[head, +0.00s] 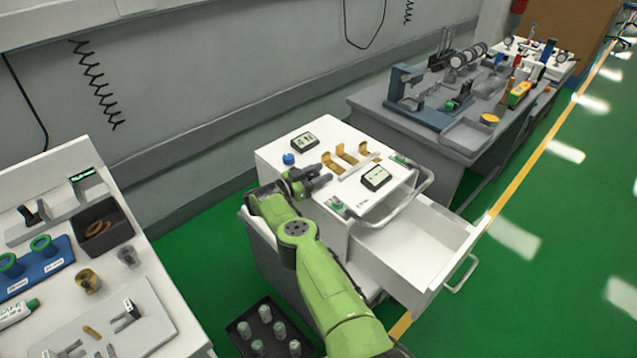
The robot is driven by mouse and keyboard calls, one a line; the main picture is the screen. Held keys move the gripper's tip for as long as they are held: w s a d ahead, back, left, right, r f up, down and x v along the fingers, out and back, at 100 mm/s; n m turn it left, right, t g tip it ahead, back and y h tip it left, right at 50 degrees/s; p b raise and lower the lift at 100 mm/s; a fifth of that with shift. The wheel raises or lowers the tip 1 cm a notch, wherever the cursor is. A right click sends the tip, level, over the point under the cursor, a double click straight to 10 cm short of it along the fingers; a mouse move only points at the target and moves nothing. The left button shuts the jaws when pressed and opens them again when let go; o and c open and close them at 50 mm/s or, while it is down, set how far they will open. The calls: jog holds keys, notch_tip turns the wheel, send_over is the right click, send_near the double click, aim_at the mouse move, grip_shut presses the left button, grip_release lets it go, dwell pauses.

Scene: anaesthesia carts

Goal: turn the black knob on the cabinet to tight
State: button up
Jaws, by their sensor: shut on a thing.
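The white cabinet (335,132) stands in the middle of the head view, with its drawer (446,262) pulled out to the right. My gripper (322,181) is low over the left part of the cabinet top, pointing right. It is shut on the black knob, which is mostly hidden by the dark fingers. I cannot tell the knob's turn angle or see any mark for tight. A small blue knob (288,159) sits on the top just behind my gripper.
Brass brackets (347,155) and two small displays, one at the back (304,142) and one in front (376,177), surround my gripper. A rail handle (424,188) runs along the right edge. A dark tray (240,330) holding several vials lies below my arm.

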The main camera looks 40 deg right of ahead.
jog(key=shift+g+b, duration=0.3)
jog(key=o, duration=1)
jog(key=shift+c, duration=0.2)
jog(key=a+b, duration=0.1)
jog(key=a, duration=1.4)
jog(key=shift+w+a, duration=0.35)
jog(key=shift+w, duration=0.1)
